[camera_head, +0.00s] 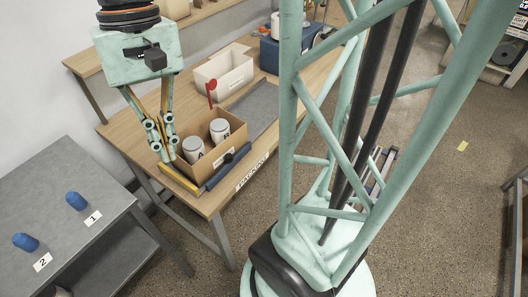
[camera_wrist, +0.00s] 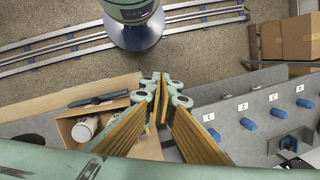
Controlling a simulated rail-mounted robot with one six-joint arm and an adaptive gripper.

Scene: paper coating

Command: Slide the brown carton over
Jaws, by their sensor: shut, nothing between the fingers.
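The brown carton (camera_head: 237,139) stands open-topped on the packing table, with two white lettered cans (camera_head: 219,130) inside. It also shows in the wrist view (camera_wrist: 147,146), left of and partly behind my fingers. My gripper (camera_head: 168,158) is shut and empty, pointing down at the carton's left end. In the wrist view my gripper (camera_wrist: 161,88) has its fingertips close together at the carton's right side. I cannot tell whether they touch the carton wall. The fingers hide part of the carton's left end.
A dark blue bar (camera_head: 228,167) lies along the carton's front, near the table's labelled edge. A grey mat (camera_head: 258,103) lies bare to the right. A grey table (camera_head: 62,193) with blue pegs stands left.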

